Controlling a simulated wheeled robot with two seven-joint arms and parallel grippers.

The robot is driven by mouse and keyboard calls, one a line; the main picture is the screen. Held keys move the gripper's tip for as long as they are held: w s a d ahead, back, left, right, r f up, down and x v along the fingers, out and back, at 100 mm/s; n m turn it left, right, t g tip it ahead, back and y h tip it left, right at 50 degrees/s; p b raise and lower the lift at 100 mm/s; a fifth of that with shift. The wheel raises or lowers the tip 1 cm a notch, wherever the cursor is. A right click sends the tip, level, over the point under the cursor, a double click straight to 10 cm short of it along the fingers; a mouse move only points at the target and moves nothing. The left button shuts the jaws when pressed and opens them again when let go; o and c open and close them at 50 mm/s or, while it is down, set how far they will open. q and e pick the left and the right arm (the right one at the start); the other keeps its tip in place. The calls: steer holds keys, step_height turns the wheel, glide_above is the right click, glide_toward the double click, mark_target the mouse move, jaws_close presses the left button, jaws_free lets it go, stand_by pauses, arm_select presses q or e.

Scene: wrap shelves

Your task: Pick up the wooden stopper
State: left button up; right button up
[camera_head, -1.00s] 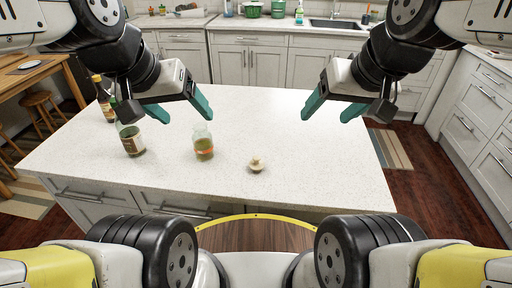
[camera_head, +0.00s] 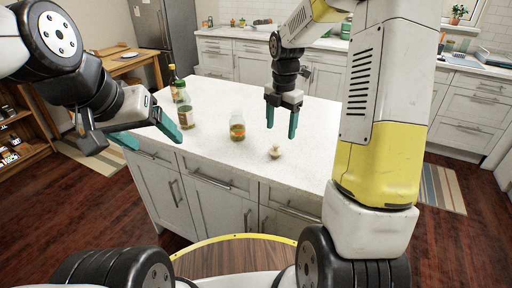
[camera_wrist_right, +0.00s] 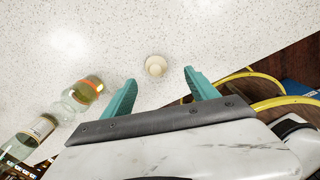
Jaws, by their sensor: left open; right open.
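The wooden stopper (camera_head: 275,152) is a small pale knob on the white counter, near its front edge. It also shows in the right wrist view (camera_wrist_right: 155,66), just beyond the gap between the fingertips. My right gripper (camera_head: 281,122) is open and empty, pointing down above the counter, behind and above the stopper in the head view. Its teal fingers (camera_wrist_right: 158,80) show spread apart in the wrist view. My left gripper (camera_head: 155,140) is open and empty at the left, in front of the counter's left end. The stopper is not hidden.
A glass jar with greenish contents (camera_head: 237,126) stands left of the stopper. The counter right of the stopper is clear. A shelf (camera_head: 20,130) stands at the far left.

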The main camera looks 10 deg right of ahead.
mark_target(276, 145)
steer(key=shift+w+a+f+n, duration=0.15)
steer(key=shift+a+f+n, duration=0.15)
steer(key=shift+f+n, duration=0.25)
steer(key=shift+a+f, duration=0.15)
steer(key=shift+f, duration=0.2)
steer(key=f, duration=0.7)
steer(key=shift+w+f, duration=0.1)
steer(key=shift+w, duration=0.1)
steer(key=c, duration=1.4)
